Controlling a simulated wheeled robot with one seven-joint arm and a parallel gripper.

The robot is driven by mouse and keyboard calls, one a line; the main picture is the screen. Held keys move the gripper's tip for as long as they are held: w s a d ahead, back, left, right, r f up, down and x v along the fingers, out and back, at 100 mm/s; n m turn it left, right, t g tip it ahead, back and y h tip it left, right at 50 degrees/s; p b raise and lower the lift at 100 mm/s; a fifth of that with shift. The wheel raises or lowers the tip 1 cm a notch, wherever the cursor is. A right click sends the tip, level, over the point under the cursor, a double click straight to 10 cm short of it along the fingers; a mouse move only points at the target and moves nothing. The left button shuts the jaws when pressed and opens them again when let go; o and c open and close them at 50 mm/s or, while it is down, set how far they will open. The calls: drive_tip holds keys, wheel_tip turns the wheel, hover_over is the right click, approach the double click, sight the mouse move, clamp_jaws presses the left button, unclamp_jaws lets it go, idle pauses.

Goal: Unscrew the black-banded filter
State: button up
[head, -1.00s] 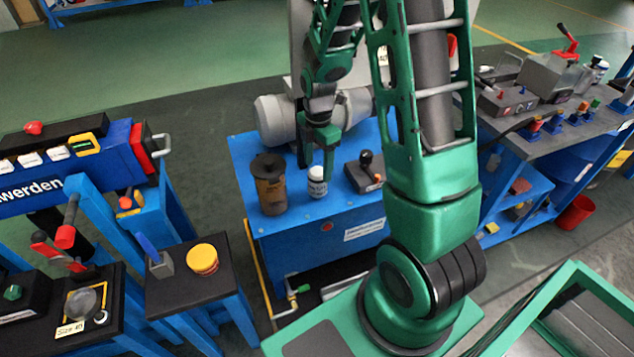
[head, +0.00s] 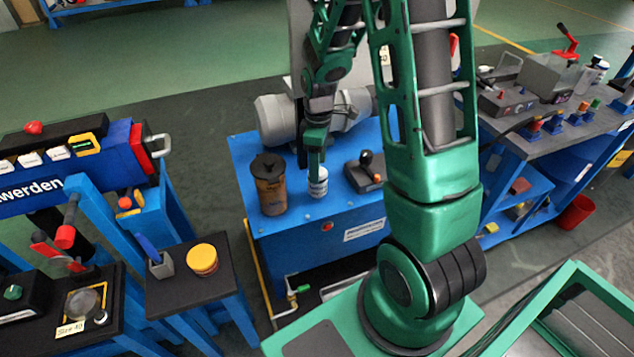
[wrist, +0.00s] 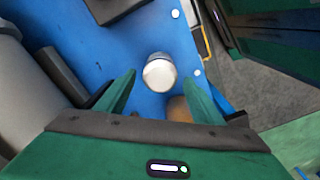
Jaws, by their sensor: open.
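The filter (head: 318,183) is a small white cylinder with dark marking on its side, upright on the blue bench (head: 330,215). In the wrist view its round white top (wrist: 160,73) lies ahead, between the lines of my two fingers. My gripper (head: 316,168) is open just above the filter, and its green fingers hide part of the filter's top in the head view. In the wrist view the fingers (wrist: 159,80) stand apart on either side. I cannot tell whether they reach down beside the filter. The black band is hard to make out.
A brown canister with a black top (head: 270,185) stands close left of the filter. A black joystick box (head: 366,171) is to its right. A grey motor (head: 285,120) lies behind.

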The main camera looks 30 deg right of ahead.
drive_tip(key=m, duration=0.5)
idle(0.4)
drive_tip(key=c, duration=1.2)
drive_tip(key=shift+r, duration=0.1)
drive_tip(key=shift+n, duration=1)
drive_tip(key=shift+c, duration=1.2)
drive_tip(key=shift+n, duration=1)
clamp_jaws()
drive_tip(key=shift+n, duration=0.5)
